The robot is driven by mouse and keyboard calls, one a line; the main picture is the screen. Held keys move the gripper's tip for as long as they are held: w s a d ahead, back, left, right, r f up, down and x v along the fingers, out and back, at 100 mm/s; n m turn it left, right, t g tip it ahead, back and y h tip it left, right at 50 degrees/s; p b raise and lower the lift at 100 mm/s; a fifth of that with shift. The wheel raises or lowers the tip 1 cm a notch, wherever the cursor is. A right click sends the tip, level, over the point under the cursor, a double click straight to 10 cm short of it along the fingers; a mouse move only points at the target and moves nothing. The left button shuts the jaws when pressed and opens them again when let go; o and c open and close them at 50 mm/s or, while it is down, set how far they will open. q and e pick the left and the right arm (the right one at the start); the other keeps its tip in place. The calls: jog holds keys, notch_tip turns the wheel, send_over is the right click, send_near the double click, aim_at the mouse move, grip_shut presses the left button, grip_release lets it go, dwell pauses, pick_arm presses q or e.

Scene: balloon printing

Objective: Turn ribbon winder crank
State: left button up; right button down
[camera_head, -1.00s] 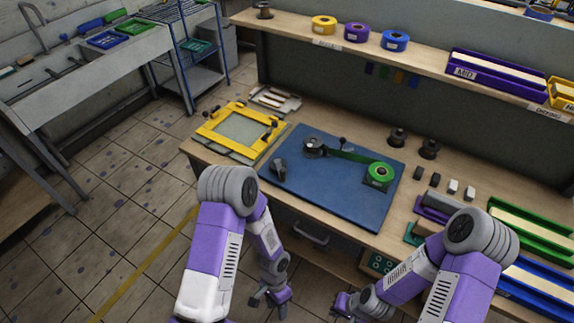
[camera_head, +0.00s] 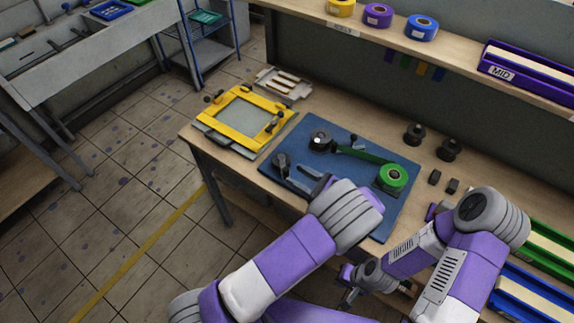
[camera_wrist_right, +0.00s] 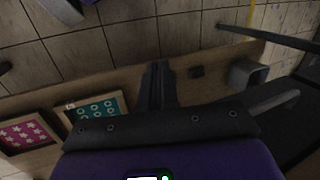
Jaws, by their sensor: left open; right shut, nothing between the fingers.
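The ribbon winder (camera_head: 322,141) stands on the blue mat (camera_head: 362,222), with a dark round spool and a small dark knob, apparently its crank handle (camera_head: 354,138), beside it. A green ribbon (camera_head: 365,154) runs from the winder to the green ribbon roll (camera_head: 393,179) in its dark holder at the right. My left gripper (camera_head: 294,174) is open and empty over the mat's front left part, in front of the winder and apart from it. My right gripper (camera_head: 347,299) is low in front of the table. The right wrist view shows its fingers (camera_wrist_right: 159,66) together and empty.
A yellow frame (camera_head: 208,127) lies left of the mat. Dark spools (camera_head: 414,134) sit behind right, and a shelf with yellow, purple and blue rolls (camera_head: 421,28) runs along the back.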

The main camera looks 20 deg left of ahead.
aim_at(286, 169)
pick_arm(q)
jog(key=x, duration=0.5)
jog(key=shift+f, duration=0.1)
grip_shut()
